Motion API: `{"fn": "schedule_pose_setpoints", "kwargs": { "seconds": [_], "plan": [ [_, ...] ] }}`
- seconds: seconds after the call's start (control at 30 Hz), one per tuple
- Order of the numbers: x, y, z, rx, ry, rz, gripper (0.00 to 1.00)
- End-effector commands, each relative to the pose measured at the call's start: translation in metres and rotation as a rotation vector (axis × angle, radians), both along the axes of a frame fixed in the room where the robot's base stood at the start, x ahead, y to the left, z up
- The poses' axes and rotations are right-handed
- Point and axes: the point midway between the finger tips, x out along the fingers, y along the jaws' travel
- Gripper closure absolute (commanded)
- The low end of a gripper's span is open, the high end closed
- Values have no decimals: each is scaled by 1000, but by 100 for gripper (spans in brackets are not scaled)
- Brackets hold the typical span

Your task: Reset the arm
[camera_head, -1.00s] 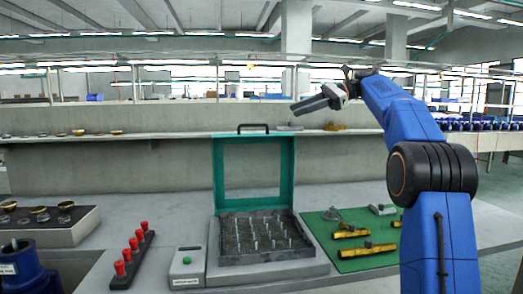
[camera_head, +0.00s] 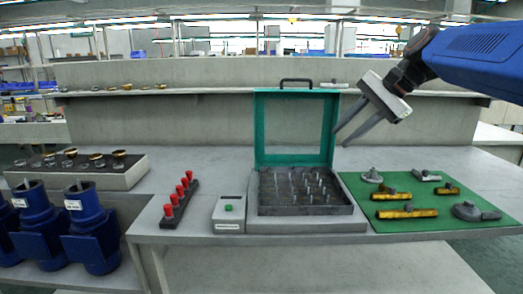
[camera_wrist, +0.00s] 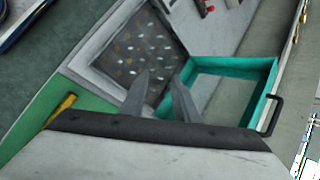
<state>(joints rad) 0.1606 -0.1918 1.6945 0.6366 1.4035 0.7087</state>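My gripper (camera_head: 340,138) is at the upper right in the head view, raised above the bench with its two long grey fingers pointing down and left. The fingers stand apart with nothing between them, so it is open and empty. In the wrist view my fingers (camera_wrist: 160,90) show in the middle, above the washing unit's dark pin tray (camera_wrist: 135,45) and beside its raised teal lid frame (camera_wrist: 262,66). The same tray (camera_head: 300,209) and upright teal lid (camera_head: 262,100) sit mid-bench in the head view.
A green mat (camera_head: 425,227) right of the tray holds yellow levels (camera_head: 405,213) and grey metal parts. A control box (camera_head: 229,213) and a red-knobbed rack (camera_head: 168,212) stand left. Blue pumps (camera_head: 90,230) stand at the far left. Space above the bench is free.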

Motion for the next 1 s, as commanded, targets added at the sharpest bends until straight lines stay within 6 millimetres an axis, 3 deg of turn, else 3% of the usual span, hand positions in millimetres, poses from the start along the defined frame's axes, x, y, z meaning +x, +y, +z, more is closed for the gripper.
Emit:
{"fn": "schedule_pose_setpoints", "kwargs": {
  "seconds": [0.03,0.27,0.7,0.9,1.0],
  "plan": [
    [-18,1,-13,-42,-18,23,72],
    [-90,-10,-80,-259,-108,153,72],
    [-220,-47,-221,-675,-259,503,72],
    [-258,-63,-272,-813,-306,650,72],
    [-267,-67,-285,-849,-318,692,72]
  ]
}}
